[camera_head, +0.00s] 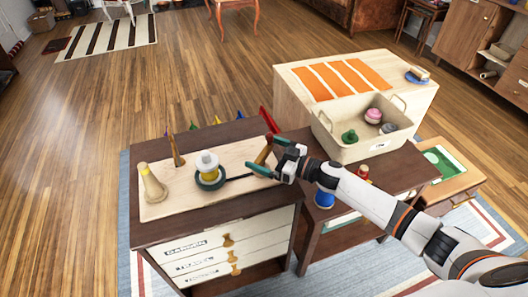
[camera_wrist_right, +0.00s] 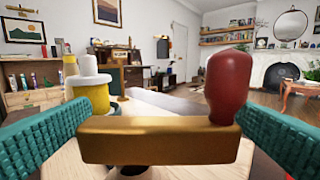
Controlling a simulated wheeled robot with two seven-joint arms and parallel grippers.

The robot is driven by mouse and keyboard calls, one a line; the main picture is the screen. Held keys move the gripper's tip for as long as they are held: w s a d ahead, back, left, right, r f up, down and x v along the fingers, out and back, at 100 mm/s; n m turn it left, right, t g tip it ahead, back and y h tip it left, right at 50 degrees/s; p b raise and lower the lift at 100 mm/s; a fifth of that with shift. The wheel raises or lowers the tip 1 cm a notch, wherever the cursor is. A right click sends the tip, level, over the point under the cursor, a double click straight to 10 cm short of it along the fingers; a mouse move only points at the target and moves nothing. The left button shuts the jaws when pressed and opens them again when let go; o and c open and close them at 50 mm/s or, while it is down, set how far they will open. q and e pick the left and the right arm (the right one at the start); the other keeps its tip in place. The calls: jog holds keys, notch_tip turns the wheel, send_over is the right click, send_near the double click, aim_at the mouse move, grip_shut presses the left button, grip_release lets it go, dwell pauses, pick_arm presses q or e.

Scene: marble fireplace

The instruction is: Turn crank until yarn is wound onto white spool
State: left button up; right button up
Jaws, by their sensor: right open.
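The winder stands on a pale wooden board (camera_head: 155,208) on a dark brown cabinet. Its white spool (camera_head: 207,161) stands upright with a yellow band below its white top; it also shows in the right wrist view (camera_wrist_right: 92,82). A dark base ring surrounds it. The crank is a brown bar (camera_wrist_right: 158,141) with a red knob (camera_wrist_right: 229,88) standing up at its right end. A tan yarn cone (camera_head: 153,185) stands at the board's left end. My right gripper (camera_head: 268,156) is open at the board's right end, its teal fingers apart on either side of the crank. My left gripper is not in view.
A brown post (camera_head: 175,152) stands behind the cone. Right of the cabinet, a side table holds a cream bin (camera_head: 343,147) with several yarn balls and a blue spool (camera_head: 324,198). Orange strips (camera_head: 340,80) lie on a pale chest behind. Wood floor is open at left.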

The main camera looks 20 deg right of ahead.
jog(key=shift+w+a, duration=0.15)
jog(key=shift+c, duration=0.3)
jog(key=c, duration=0.8)
jog(key=shift+s+r+m+t+h+p, duration=0.25)
jog(key=shift+m+t+h+p, duration=0.55)
jog(key=shift+p, duration=0.45)
jog(key=shift+m+t+h+p, duration=0.4)
jog(key=shift+m+h, duration=0.1)
jog(key=shift+h, duration=0.3)
jog(key=shift+d+f+m+t+h, duration=0.15)
jog(key=shift+m+t+h, duration=0.2)
jog(key=shift+m+h, duration=0.25)
jog(key=shift+d+f+m+t+h, duration=0.1)
jog(key=shift+m+t+h, duration=0.3)
jog(key=shift+h, duration=0.4)
jog(key=shift+a, duration=0.1)
jog(key=o, duration=0.9)
jog(key=shift+c, duration=0.2)
jog(key=v, duration=1.2)
jog(key=shift+s, duration=0.1)
